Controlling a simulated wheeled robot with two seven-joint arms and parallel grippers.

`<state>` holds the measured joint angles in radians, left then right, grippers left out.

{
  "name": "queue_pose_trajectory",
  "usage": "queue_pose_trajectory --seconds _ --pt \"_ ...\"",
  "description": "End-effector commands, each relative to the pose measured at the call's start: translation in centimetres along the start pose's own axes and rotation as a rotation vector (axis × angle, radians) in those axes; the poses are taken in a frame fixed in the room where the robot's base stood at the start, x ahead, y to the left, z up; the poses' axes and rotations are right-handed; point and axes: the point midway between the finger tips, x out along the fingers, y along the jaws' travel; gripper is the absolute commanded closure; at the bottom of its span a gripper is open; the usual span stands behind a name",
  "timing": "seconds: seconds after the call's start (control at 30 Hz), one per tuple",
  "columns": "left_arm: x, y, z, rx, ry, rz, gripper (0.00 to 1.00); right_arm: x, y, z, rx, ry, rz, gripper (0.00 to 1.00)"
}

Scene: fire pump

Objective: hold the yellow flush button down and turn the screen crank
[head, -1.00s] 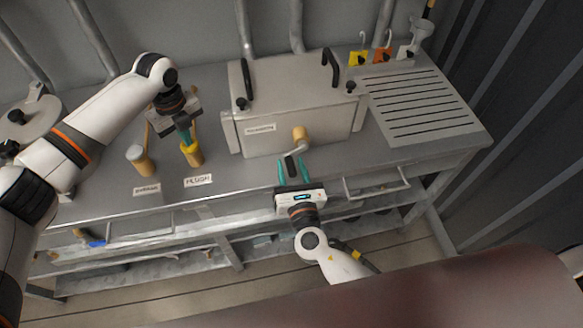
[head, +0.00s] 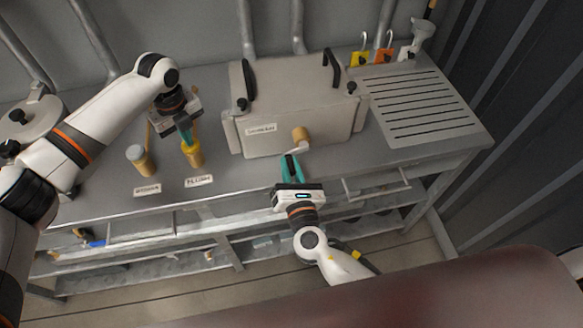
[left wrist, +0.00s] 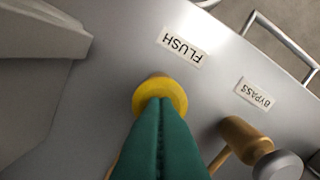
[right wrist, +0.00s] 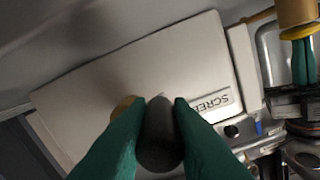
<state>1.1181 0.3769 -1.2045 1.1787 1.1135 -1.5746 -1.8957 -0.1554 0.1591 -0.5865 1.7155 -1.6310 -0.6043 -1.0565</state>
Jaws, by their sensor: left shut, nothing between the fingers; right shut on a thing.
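The screen crank has a tan hub (head: 301,134) on the front of the pale screen box (head: 270,80). My right gripper (head: 290,160) is shut on the crank's dark handle (right wrist: 160,135), which stands between its teal fingers in the right wrist view. The fingers hide part of the crank arm.
The tan bypass post (head: 141,160) with a grey top stands left of the flush post, near the BYPASS label (left wrist: 254,93). A slotted drain plate (head: 420,103) lies right of the box. A bench rail (head: 375,183) runs along the front.

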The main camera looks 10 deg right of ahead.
Motion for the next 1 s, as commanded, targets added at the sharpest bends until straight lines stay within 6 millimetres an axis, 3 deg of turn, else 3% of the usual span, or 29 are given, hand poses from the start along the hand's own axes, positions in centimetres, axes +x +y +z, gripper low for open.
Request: queue_pose_trajectory --seconds 1.0 --pt "0.1 -0.1 -0.1 -0.001 0.001 -0.002 1.00 0.0 -0.7 -4.3 0.966 0.002 0.001 1.00"
